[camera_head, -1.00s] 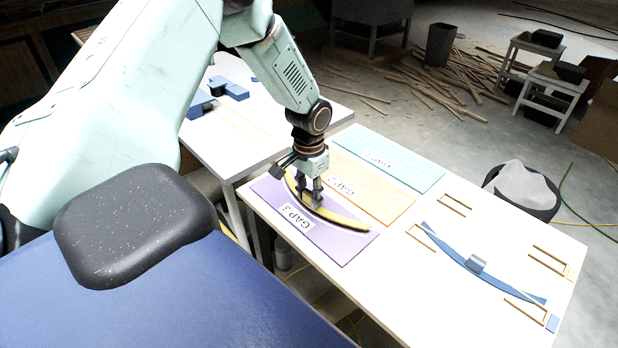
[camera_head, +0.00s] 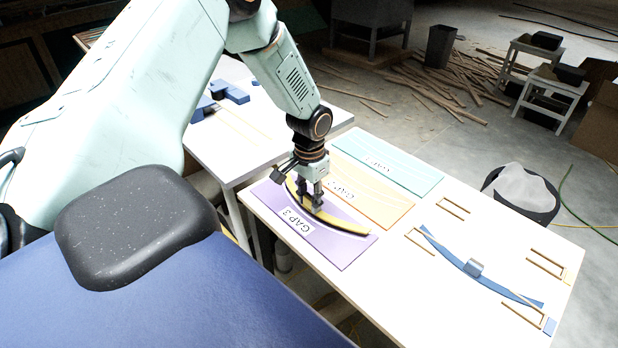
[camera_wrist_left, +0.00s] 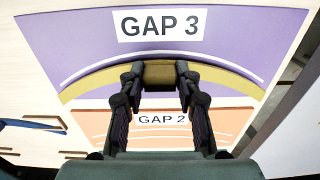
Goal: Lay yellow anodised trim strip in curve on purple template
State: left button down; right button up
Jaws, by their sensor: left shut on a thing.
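The yellow curved trim strip (camera_head: 337,222) is over the purple template (camera_head: 353,251) labelled GAP 3. In the left wrist view the strip (camera_wrist_left: 90,88) arcs across the purple template (camera_wrist_left: 65,35), along a pale curved line. My left gripper (camera_head: 317,207) points down and is shut on the middle of the strip, at a brownish block between its fingertips in the left wrist view (camera_wrist_left: 160,74). A dark edge shows along the strip in the head view; I cannot tell whether it touches the template. My right gripper is not in view.
An orange template (camera_head: 385,207) labelled GAP 2 and a teal template (camera_head: 400,166) lie beside the purple one. A blue curved strip (camera_head: 450,256) lies at the table's right with small wooden frames (camera_head: 545,262). A second table (camera_head: 225,150) with blue blocks stands behind.

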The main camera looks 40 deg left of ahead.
pick_arm(q)
jog(key=shift+f+b, duration=0.45)
jog(key=shift+f, duration=0.3)
dwell(0.7)
jog(key=c, duration=0.9)
grip_release()
jog(key=shift+o, duration=0.2)
jog(key=shift+r, duration=0.15)
notch_tip(320, 180, up, 12)
jog(key=shift+s, duration=0.1)
